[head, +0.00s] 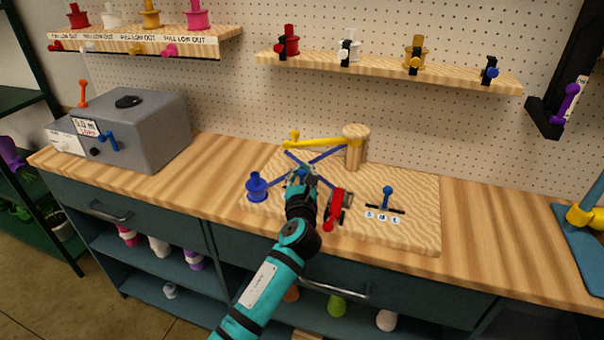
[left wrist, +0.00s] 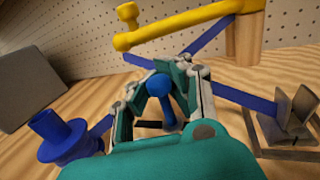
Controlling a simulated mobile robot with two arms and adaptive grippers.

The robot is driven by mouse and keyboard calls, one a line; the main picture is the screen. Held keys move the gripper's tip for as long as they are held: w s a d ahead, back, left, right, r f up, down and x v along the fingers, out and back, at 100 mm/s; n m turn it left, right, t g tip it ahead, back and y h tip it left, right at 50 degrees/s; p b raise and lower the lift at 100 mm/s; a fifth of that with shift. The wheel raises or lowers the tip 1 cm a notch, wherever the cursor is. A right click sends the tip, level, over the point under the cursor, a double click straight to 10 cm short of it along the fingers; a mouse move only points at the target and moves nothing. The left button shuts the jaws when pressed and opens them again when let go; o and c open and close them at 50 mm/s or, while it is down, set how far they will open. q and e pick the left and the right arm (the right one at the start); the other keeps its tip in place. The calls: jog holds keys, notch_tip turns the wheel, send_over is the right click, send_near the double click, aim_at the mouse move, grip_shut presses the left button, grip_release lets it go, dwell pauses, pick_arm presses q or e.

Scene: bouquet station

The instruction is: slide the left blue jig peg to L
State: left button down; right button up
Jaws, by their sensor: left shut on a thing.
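My left gripper (head: 302,178) reaches down over the left part of the wooden jig board (head: 418,235). In the left wrist view, its teal fingers (left wrist: 158,88) are closed around the blue jig peg (left wrist: 165,103), whose round knob and stem show between them. A dark slot (left wrist: 150,124) shows below the peg. In the head view the gripper hides this peg and most of its slot and letters, so I cannot tell which letter it is at. Another blue peg (head: 387,192) stands in a slot with letter labels on the right of the board. My right gripper is not in view.
A blue spool (head: 256,186) stands left of my gripper, and a red clamp-like part (head: 336,207) stands close on its right. A yellow arm (head: 322,142) on a wooden post (head: 354,150) and crossed blue bars lie behind. A grey box (head: 140,125) stands left.

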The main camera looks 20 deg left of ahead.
pick_arm(q)
jog(key=shift+f, duration=0.35)
jog(key=a+p, duration=0.2)
jog(key=a, duration=0.1)
jog(key=shift+a, duration=0.2)
jog(key=shift+f, duration=0.15)
jog(key=c, duration=1.7)
grip_release()
jog(key=shift+s, duration=0.15)
jog(key=o, duration=0.5)
jog(key=shift+s+a+r, duration=0.2)
jog(key=shift+s+r, duration=0.1)
jog(key=shift+r, duration=0.1)
jog(key=shift+o, duration=0.2)
jog(key=shift+w+d, duration=0.1)
jog(key=shift+w, duration=0.05)
jog(key=v, duration=1.2)
